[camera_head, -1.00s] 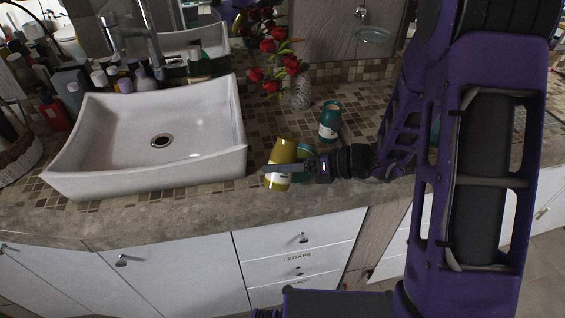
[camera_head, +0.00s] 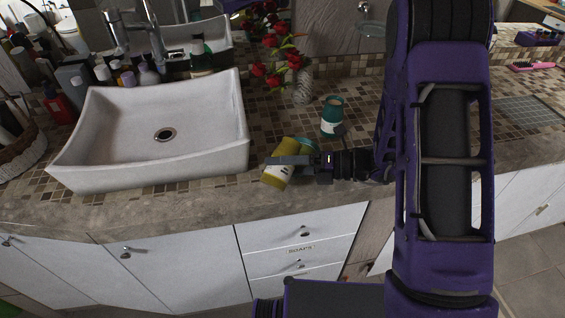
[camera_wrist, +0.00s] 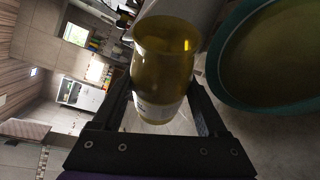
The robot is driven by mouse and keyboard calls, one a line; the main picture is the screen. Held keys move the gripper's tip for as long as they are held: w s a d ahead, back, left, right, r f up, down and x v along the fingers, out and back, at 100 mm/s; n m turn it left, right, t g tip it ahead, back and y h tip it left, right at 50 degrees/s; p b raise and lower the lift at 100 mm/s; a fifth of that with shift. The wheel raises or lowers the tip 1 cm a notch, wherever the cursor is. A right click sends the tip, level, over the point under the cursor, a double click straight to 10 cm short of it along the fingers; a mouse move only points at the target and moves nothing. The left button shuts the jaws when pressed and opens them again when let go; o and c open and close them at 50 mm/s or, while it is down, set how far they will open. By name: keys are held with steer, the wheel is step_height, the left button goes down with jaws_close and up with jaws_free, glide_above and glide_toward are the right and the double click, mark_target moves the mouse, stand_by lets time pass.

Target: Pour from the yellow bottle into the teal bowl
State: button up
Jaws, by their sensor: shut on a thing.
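The yellow bottle (camera_head: 276,176) is in my gripper (camera_head: 287,163), above the counter's front edge. It is tilted, with its upper end leaning right towards the teal bowl (camera_head: 306,145). The bowl sits just behind the bottle and gripper, which hide most of it in the head view. In the wrist view, my fingers are shut around the yellow bottle (camera_wrist: 163,65), whose open rim and pale label show. The teal bowl (camera_wrist: 222,88) is close on the right there, partly out of frame, with an olive-brown inside. I see no stream of liquid.
A white sink (camera_head: 110,165) is close on the left. A ribbed vase (camera_head: 302,91) with red flowers stands behind. Toiletries (camera_head: 75,85) crowd the back left. The counter to the right of my arm is mostly clear.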

steer(key=shift+m+p, duration=0.3)
steer(key=shift+m, duration=0.1)
steer(key=shift+r, duration=0.1)
steer(key=shift+g+y+p, duration=0.3)
steer(key=shift+w+m, duration=0.1)
steer(key=shift+m, duration=0.5)
steer(key=shift+w+d+r+m+y, duration=0.1)
steer(key=shift+r+m+y, duration=0.4)
steer(key=shift+m, duration=0.3)
